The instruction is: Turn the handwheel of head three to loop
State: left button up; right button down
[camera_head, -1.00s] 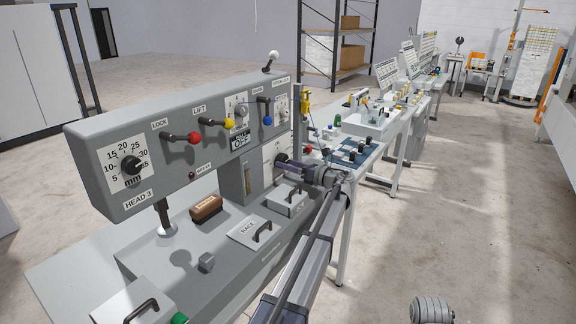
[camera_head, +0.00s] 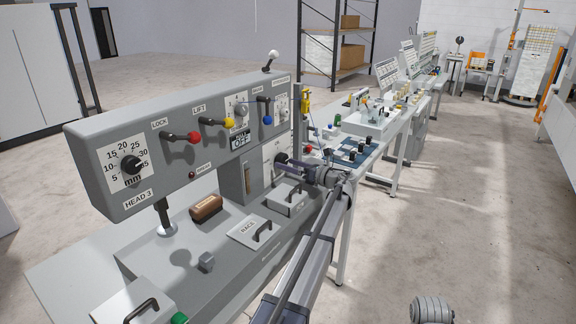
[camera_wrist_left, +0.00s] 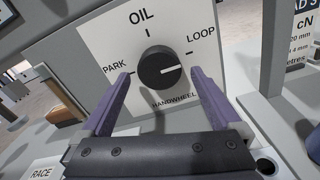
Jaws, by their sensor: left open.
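The handwheel of head three is a round black knob (camera_wrist_left: 160,67) on a white plate marked PARK, OIL and LOOP, seen in the left wrist view. Its white pointer line points right, a little below the LOOP tick. The knob also shows in the head view (camera_head: 281,158) on the machine's right-hand side. My left gripper (camera_wrist_left: 159,74) is open, its purple fingers on either side of the knob with gaps visible. In the head view my left gripper (camera_head: 299,167) is right in front of the knob. My right gripper is not in view.
The HEAD 3 panel (camera_head: 117,205) carries a dial and red, yellow and blue levers above. A brown-handled block (camera_head: 206,208) and the RACE cover (camera_head: 250,232) lie on the bed below. A blue mat (camera_head: 362,148) with small parts lies beyond the gripper. Open floor is at right.

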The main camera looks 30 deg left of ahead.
pick_arm(q)
jog(key=d, duration=0.7)
jog(key=shift+s+d, duration=0.15)
jog(key=shift+s, duration=0.15)
